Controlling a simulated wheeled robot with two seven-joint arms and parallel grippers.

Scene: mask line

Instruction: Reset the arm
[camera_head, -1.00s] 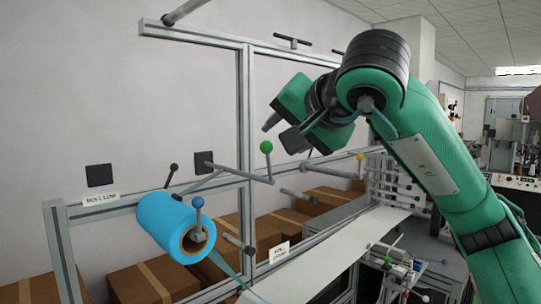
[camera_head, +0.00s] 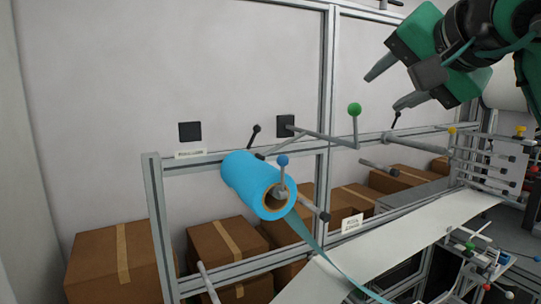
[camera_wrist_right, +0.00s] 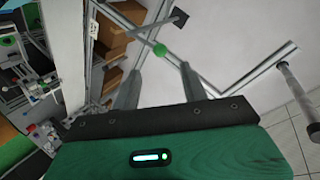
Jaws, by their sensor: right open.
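My right gripper (camera_head: 388,83) is at the upper right of the head view, in the air above and in front of the metal frame. Its two fingers are apart with nothing between them. In the right wrist view the open fingers (camera_wrist_right: 160,88) point toward a rod with a green ball (camera_wrist_right: 160,50), which shows between and beyond them. The green ball (camera_head: 354,109) also shows in the head view, below and left of the gripper and apart from it. Part of my right arm runs out of the picture at the right. My left gripper is not in view.
A blue roll (camera_head: 258,186) sits on the frame (camera_head: 326,130), with a strip running down to a white conveyor surface (camera_head: 400,242). Cardboard boxes (camera_head: 222,246) stand behind the frame. Rods with knobs stick out from the frame. The wall area at upper left is clear.

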